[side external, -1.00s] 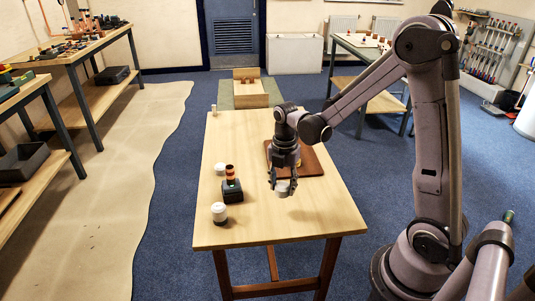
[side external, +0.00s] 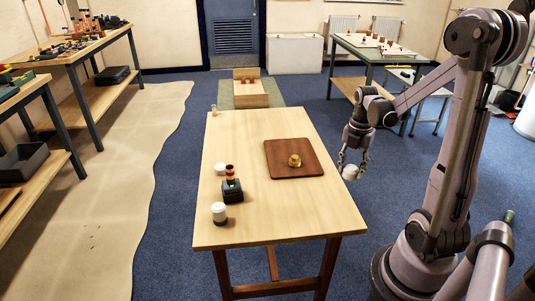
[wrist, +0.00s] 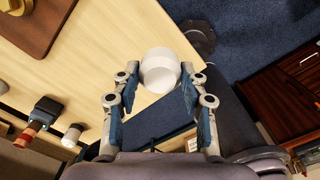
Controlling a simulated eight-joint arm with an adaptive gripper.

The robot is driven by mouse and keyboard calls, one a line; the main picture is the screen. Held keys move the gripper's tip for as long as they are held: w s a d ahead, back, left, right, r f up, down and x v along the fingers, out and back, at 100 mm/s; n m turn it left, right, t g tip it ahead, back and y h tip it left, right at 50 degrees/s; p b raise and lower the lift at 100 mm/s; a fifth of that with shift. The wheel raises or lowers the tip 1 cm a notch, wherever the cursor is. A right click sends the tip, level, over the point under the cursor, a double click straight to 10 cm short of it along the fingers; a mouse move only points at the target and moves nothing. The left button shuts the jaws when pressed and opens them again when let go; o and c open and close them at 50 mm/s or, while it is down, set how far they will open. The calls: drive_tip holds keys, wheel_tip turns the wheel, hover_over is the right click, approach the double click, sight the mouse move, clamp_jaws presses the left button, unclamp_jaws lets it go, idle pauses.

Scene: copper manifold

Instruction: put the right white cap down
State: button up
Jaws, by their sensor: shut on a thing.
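A white cap (side external: 350,172) is held in my gripper (side external: 352,162), in the air past the right edge of the wooden table (side external: 285,215). In the wrist view the white cap (wrist: 160,70) sits between the two fingers of my gripper (wrist: 160,85), which are shut on it. Another white cap-like piece (side external: 219,212) stands at the table's front left, on a dark base.
A brown board (side external: 285,168) with a brass fitting (side external: 294,160) lies right of the table's middle. A black block with a copper-banded piece (side external: 232,188) stands at left. The table's front middle and right are clear.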

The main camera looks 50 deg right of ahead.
drive_tip(key=shift+s+d, duration=0.65)
drive_tip(key=shift+s, duration=0.35)
hover_over(317, 198)
wheel_tip(317, 198, down, 7)
drive_tip(key=shift+f, duration=1.95)
drive_tip(key=shift+f, duration=0.15)
drive_tip(key=o, duration=0.9)
drive_tip(key=shift+o, duration=0.2)
